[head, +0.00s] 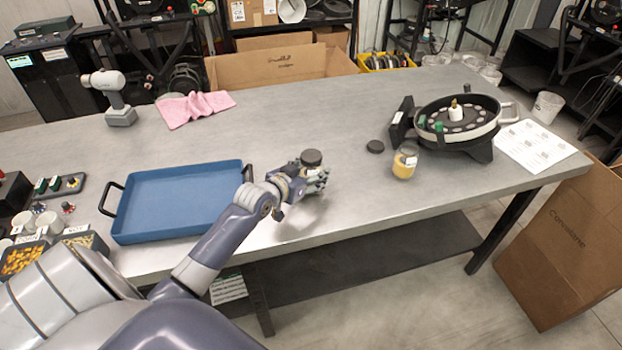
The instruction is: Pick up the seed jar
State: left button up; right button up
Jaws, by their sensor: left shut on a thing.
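My left gripper (318,180) reaches over the middle of the table from the left and is shut on a jar with a black round lid (311,157). The fingers hide most of this jar's body, so its contents do not show. It looks upright; I cannot tell whether it is clear of the tabletop. Another jar, clear with yellow contents (404,163), stands on the table to the right, near the seed meter (457,121). A loose black lid (375,146) lies just left of it. My right gripper is not in view.
A blue tray (180,203) lies empty on the table (290,120), left of my gripper. A pink cloth (194,108) and a grey hand tool (111,97) are at the back left. Printed sheets (535,147) lie at the right edge. The table's middle back is clear.

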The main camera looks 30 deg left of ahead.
pick_arm(q)
jog(key=s+d+r+b, duration=0.2)
jog(key=s+r+b, duration=0.1)
jog(key=s, duration=1.3)
jog(key=s+d+r+m+g+h, duration=0.1)
jog(key=d+r+m+h, duration=0.3)
jog(key=d, duration=0.4)
jog(key=s+d+r+m+g+h, duration=0.2)
jog(key=d+r+m+g+h, duration=0.2)
jog(key=d+m+h, duration=0.3)
jog(key=shift+d+g, duration=0.3)
jog(key=shift+d, duration=0.45)
